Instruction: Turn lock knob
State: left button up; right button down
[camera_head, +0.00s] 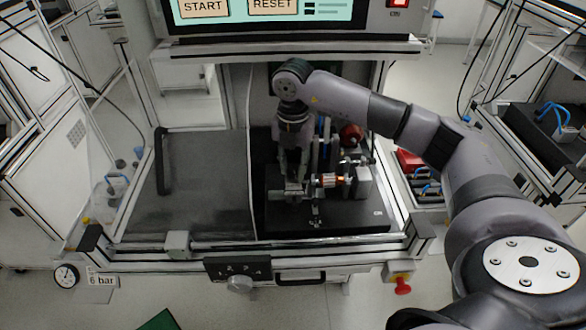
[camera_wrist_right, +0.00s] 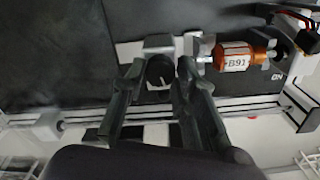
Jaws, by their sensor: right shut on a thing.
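The lock knob (camera_wrist_right: 160,70) is a black round knob with a pale mark on its face, on a grey block of the test fixture. My right gripper (camera_wrist_right: 159,75) reaches down over the fixture, with one finger on each side of the knob, shut on it. In the head view my right gripper (camera_head: 291,183) is at the left end of the fixture and hides the knob. An orange stator (camera_wrist_right: 232,57) labelled B91 lies just right of the gripper; it also shows in the head view (camera_head: 331,181). My left gripper is not in view.
The black base plate (camera_head: 350,222) carries the fixture on the right half of the bench. The grey mat (camera_head: 205,205) on the left is clear. A rail (camera_head: 300,243) runs along the front edge, above a numbered panel (camera_head: 238,268). A START/RESET screen (camera_head: 262,10) hangs above.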

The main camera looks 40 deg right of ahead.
aim_at(293, 169)
jog(key=n+b, duration=0.1)
jog(key=n, duration=0.4)
jog(key=shift+n+b, duration=0.3)
jog(key=shift+b, duration=0.1)
dwell(0.3)
jog(key=c, duration=1.3)
grip_release()
jog(key=shift+r, duration=0.3)
notch_tip(293, 169, up, 11)
jog(key=shift+r, duration=0.2)
